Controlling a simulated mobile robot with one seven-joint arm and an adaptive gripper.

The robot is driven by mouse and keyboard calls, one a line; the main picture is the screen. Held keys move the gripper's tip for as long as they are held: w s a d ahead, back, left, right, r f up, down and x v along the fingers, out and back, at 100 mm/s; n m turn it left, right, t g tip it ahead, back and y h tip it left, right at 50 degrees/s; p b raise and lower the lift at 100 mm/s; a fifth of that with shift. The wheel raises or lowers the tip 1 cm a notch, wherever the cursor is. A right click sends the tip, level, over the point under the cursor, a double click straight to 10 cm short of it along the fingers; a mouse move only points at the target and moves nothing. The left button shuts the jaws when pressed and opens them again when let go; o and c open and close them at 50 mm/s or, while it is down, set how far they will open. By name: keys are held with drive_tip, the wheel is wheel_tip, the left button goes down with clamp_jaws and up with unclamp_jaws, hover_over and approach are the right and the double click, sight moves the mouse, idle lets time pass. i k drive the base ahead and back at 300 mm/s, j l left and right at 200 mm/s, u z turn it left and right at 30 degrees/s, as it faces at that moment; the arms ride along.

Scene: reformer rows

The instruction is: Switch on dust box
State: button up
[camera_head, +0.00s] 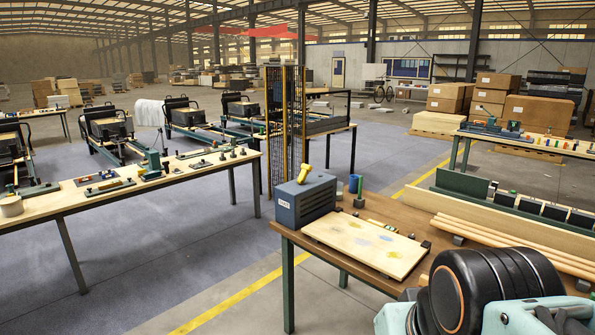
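The dust box (303,200) is a blue-grey box with slatted vents and a small white label on its front. It stands at the far left corner of the brown wooden table (420,213). A yellow piece (304,173) shows at its top; I cannot tell whether it is a switch or a loose item. No switch position can be read. My arm's dark and pale links fill the lower right, apart from the box. My gripper's fingers are not in view.
A pale board (366,244) with faint coloured patches lies right of the box. Long wooden strips (510,238) lie at the right. A long bench (125,190) with tools stands left; open floor lies between.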

sight(306, 169)
drive_tip(key=i+j, duration=0.35)
drive_tip(key=i, duration=0.2)
drive_tip(key=i+j, duration=0.1)
drive_tip(key=i, duration=0.35)
drive_tip(key=i+j+z, duration=0.1)
drive_tip(key=i, duration=0.4)
drive_tip(key=i+j, duration=0.1)
drive_tip(key=i, duration=0.35)
drive_tip(key=i+j+z, duration=0.15)
drive_tip(key=i, duration=0.35)
drive_tip(key=i+j, duration=0.2)
drive_tip(key=i, duration=0.25)
drive_tip(key=k+j+u, duration=0.1)
drive_tip(key=k+u, duration=0.25)
drive_tip(key=i+l+z, duration=0.15)
drive_tip(key=i+z, duration=0.25)
drive_tip(key=k, duration=0.05)
